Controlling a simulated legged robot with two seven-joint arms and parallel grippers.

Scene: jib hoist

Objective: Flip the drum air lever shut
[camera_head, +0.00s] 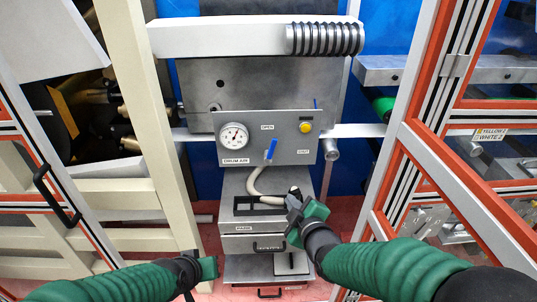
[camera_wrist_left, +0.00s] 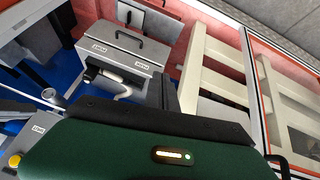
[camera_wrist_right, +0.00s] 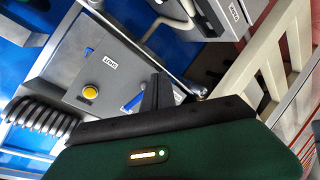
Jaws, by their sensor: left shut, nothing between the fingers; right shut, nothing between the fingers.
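The drum air lever (camera_head: 271,150) is a short blue handle on a grey panel (camera_head: 239,121). It stands nearly upright, leaning slightly right, below the OPEN label (camera_head: 267,127). The SHUT label (camera_head: 303,151) is to its right. My right gripper (camera_head: 292,200) is shut and empty, below and right of the lever in the head view, apart from it. In the right wrist view the blue lever (camera_wrist_right: 133,102) shows just beside the dark fingers (camera_wrist_right: 157,90). My left gripper (camera_head: 190,268) is low at the left; its fingers (camera_wrist_left: 167,92) are shut and empty, away from the panel.
A round gauge (camera_head: 234,136) and a yellow button (camera_head: 305,127) are on the panel. A pale hose (camera_head: 254,183) hangs beneath the lever. Grey drawer boxes (camera_head: 250,243) stand below. A cream frame (camera_head: 150,115) at left and an orange-edged frame (camera_head: 418,80) at right border the space.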

